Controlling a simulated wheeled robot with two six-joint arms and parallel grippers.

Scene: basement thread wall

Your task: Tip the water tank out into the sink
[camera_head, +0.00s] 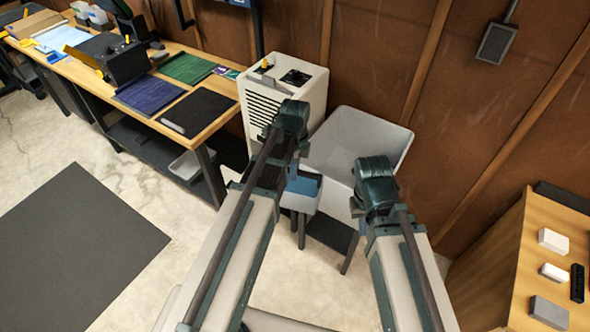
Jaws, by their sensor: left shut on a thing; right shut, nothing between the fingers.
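The grey sink (364,137) stands on dark legs against the brown wall, right of the white dehumidifier (314,92). A small grey tank with a blue inside, which looks like the water tank (305,186), is at the sink's front left. My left gripper (293,170) is shut on it, largely hidden behind its own wrist. Whether the tank is over the sink or just in front of it, I cannot tell. My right gripper (357,207) is shut and empty at the sink's right front, its fingertips mostly hidden by its wrist.
A wooden workbench (219,93) with mats and boxes runs along the left. A wooden cabinet top (541,215) with small white and grey items is at the right. A dark mat (75,250) lies on the open concrete floor at the left.

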